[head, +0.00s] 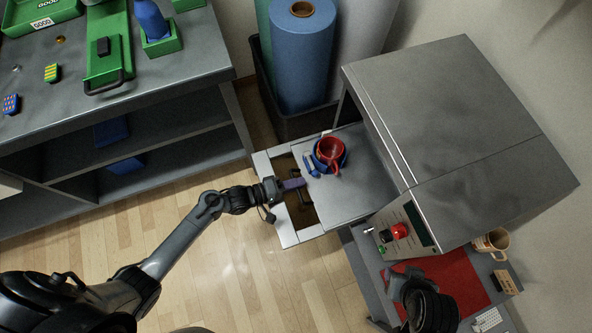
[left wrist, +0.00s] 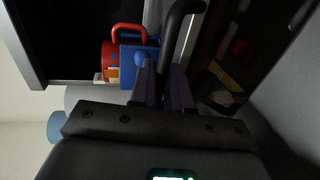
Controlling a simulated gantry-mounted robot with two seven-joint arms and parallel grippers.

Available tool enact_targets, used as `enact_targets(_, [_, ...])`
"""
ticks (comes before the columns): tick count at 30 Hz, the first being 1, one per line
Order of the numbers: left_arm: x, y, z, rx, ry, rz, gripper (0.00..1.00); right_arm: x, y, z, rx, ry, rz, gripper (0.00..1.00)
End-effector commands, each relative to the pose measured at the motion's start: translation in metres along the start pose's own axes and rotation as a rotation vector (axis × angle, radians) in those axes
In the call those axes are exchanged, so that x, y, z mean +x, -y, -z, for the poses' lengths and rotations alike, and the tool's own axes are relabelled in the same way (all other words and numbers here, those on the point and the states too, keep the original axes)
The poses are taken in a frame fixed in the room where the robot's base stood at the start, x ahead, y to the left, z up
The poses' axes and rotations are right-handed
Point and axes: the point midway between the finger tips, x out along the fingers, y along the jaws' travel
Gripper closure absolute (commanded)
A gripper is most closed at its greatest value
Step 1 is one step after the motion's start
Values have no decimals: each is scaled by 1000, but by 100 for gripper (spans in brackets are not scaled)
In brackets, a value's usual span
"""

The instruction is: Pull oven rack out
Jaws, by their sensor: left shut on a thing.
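The oven (head: 450,130) is a grey box at the right, with its rack (head: 345,190) extending out of its left side.
A grey workbench (head: 120,75) with green trays stands at the left. A beige mug (head: 492,242) and a red mat (head: 455,275) are on the lower table. The wooden floor (head: 240,260) is clear.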

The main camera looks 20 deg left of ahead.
Motion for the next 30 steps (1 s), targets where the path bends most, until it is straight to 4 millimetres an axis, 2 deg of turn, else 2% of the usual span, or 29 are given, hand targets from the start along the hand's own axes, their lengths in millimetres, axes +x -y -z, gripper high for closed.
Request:
enact_targets(2, [0, -1, 0, 1, 0, -1, 100, 0, 0, 0, 0, 0, 0, 57])
enact_targets(3, [0, -1, 0, 0, 0, -1, 81, 0, 0, 0, 0, 0, 0, 57])
enact_targets(6, [0, 0, 0, 0, 0, -1, 67, 0, 0, 0, 0, 0, 0, 57])
enact_targets(14, [0, 0, 0, 0, 0, 0, 67, 0, 0, 0, 0, 0, 0, 57])
enact_targets(19, [-8, 1, 0, -1, -1, 2, 67, -1, 0, 0, 0, 0, 0, 57])
enact_targets(23, [-25, 1, 0, -2, 0, 2, 67, -2, 0, 1, 0, 0, 0, 57])
enact_targets(30, [-67, 1, 0, 1, 0, 3, 67, -3, 0, 1, 0, -1, 0, 57])
